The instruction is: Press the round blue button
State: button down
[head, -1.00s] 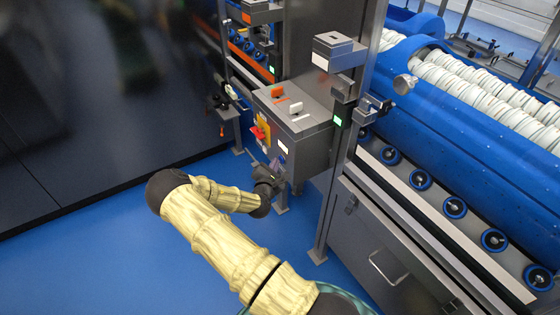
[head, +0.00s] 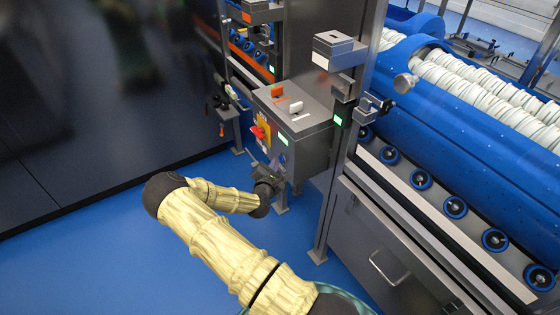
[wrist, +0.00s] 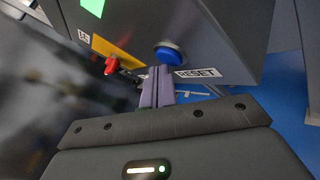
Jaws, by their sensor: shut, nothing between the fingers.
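The round blue button (wrist: 170,54) sits in a dark collar on the grey control box (head: 312,143), beside a label reading RESET (wrist: 198,73). In the wrist view my gripper (wrist: 157,72) is shut and empty. Its purple fingertips lie just below and slightly left of the button, very close in the picture. I cannot tell whether they touch it. In the head view my gripper (head: 279,165) is at the lower front of the box, and the button cannot be made out clearly there.
A red switch (wrist: 112,65) on a yellow plate (wrist: 118,52) is left of the button. A green-lit panel (head: 283,140) is on the box front. A blue machine with white rollers (head: 480,90) stands at the right. Blue floor (head: 110,235) is open at the left.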

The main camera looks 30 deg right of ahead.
jog(key=shift+a, duration=0.15)
jog(key=a+b, duration=0.1)
jog(key=a, duration=0.5)
dwell(0.6)
jog(key=shift+s, duration=0.1)
dwell(0.5)
